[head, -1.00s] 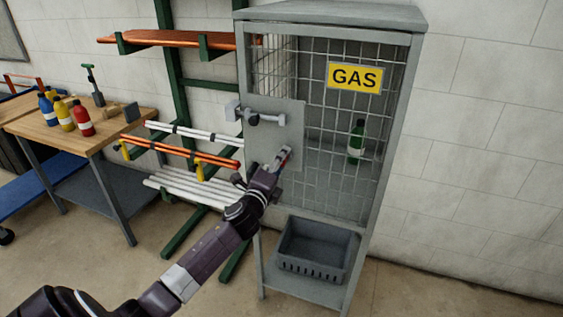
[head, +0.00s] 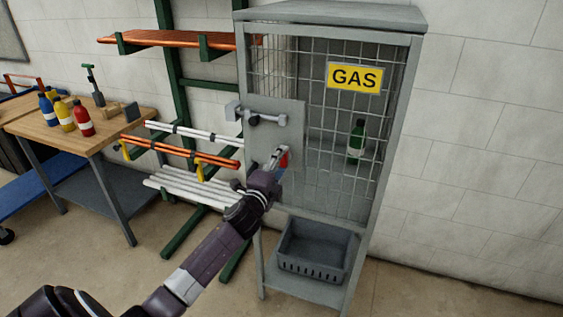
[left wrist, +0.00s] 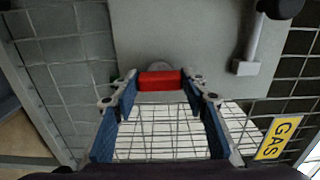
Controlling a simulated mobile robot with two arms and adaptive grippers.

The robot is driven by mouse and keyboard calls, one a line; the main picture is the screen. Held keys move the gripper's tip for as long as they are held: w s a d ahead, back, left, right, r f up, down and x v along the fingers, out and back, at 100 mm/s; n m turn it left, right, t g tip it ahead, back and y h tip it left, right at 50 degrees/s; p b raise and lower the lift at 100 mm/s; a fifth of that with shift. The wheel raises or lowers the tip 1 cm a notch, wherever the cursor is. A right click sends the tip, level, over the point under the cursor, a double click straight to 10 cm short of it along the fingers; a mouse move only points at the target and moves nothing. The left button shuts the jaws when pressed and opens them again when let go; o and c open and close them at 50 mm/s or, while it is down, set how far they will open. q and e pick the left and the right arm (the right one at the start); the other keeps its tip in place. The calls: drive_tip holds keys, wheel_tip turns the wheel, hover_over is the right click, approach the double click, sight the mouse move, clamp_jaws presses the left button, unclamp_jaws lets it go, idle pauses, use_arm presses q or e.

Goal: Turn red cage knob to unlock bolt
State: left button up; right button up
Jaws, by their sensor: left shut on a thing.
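The red knob (head: 285,159) is on the grey plate (head: 290,115) of the cage front, below the bolt (head: 267,119). My left gripper (head: 279,161) is shut on the knob. In the left wrist view the red knob (left wrist: 161,81) spans the gap between the two blue-padded fingers (left wrist: 160,88), touching both tips. The bolt is a pale horizontal bar with a dark handle, near a bracket (head: 233,111) at the cage's left edge. Part of it shows at the upper right of the wrist view (left wrist: 250,45). My right gripper is not in view.
A green bottle (head: 356,142) stands behind the cage mesh, under a yellow GAS sign (head: 355,78). A grey basket (head: 312,272) sits on the shelf below. Left are a pipe rack (head: 176,70) and a wooden bench (head: 68,138) with bottles. Floor at right is clear.

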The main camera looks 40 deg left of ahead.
use_arm(q)
drive_tip(key=o, duration=1.2)
drive_tip(key=shift+c, duration=0.2)
drive_tip(key=v, duration=1.2)
